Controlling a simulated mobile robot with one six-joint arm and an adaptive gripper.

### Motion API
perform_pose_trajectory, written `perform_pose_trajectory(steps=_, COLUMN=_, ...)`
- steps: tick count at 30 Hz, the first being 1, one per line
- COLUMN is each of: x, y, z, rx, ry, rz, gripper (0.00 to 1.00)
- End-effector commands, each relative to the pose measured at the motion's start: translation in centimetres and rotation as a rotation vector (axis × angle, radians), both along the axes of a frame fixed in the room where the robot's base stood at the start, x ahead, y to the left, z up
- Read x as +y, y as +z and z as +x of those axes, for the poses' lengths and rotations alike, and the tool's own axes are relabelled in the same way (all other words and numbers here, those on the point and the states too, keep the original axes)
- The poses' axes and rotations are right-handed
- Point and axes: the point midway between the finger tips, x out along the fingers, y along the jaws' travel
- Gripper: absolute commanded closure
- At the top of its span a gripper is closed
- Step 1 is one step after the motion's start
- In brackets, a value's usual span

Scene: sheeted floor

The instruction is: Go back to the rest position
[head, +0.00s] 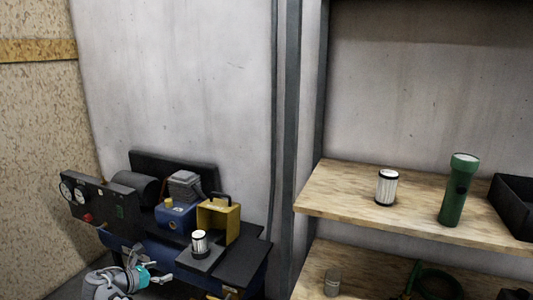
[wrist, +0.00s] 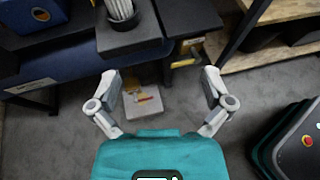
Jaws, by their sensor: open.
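My gripper (wrist: 163,90) is open and empty in the wrist view, its two fingers spread wide over the grey floor (wrist: 75,125). It also shows at the bottom left of the head view (head: 150,279), low in front of the dark workbench (head: 240,262). A white ribbed filter cartridge (head: 199,243) stands on a dark block on that bench, apart from my gripper. It also shows at the top of the wrist view (wrist: 120,10), beyond the left finger.
The bench carries a yellow box (head: 234,219), a blue device (head: 174,216) and a gauge panel (head: 85,202). A wooden shelf (head: 330,196) at right holds a second cartridge (head: 386,187), a green flashlight (head: 458,190) and a black bin (head: 512,205).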

Motion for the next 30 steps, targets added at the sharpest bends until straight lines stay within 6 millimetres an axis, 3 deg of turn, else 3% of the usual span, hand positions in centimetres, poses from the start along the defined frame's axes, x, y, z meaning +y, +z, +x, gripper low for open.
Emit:
perform_pose_trajectory(steps=8, x=-1.7, y=-0.5, z=0.5, rx=0.002, ry=-0.037, rz=0.045, gripper=0.00)
perform_pose_trajectory(steps=17, x=-5.3, y=-1.5, z=1.4, rx=0.004, ry=-0.126, rz=0.145, gripper=0.00)
perform_pose_trajectory(steps=23, x=-9.3, y=-2.6, z=2.2, rx=0.002, ry=-0.227, rz=0.250, gripper=0.00)
perform_pose_trajectory(steps=30, x=-16.8, y=-4.7, z=2.9, rx=-0.016, ry=-0.443, rz=0.456, gripper=0.00)
